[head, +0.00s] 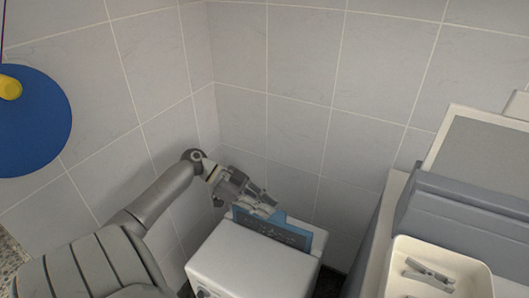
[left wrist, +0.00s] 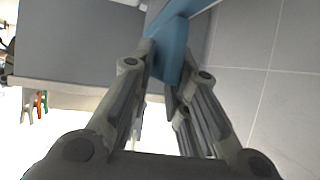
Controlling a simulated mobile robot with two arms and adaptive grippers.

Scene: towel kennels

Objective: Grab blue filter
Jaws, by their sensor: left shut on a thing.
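The blue filter (head: 278,235) is a flat blue panel standing at the back edge of the white box-shaped unit (head: 248,265) in the head view. My left gripper (head: 264,205) is at the filter's upper left edge. In the left wrist view the two fingers of my left gripper (left wrist: 165,72) are closed on a blue part of the filter (left wrist: 172,45). The filter's lower edge meets the top of the white unit; I cannot tell whether it is still seated there. My right gripper is not in view.
A cream tray (head: 400,285) holding a grey clip-like object (head: 428,274) is at the lower right, beside a grey-blue cabinet (head: 465,205). Tiled walls (head: 300,60) close off the corner behind the unit. A blue disc (head: 35,125) hangs at the left.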

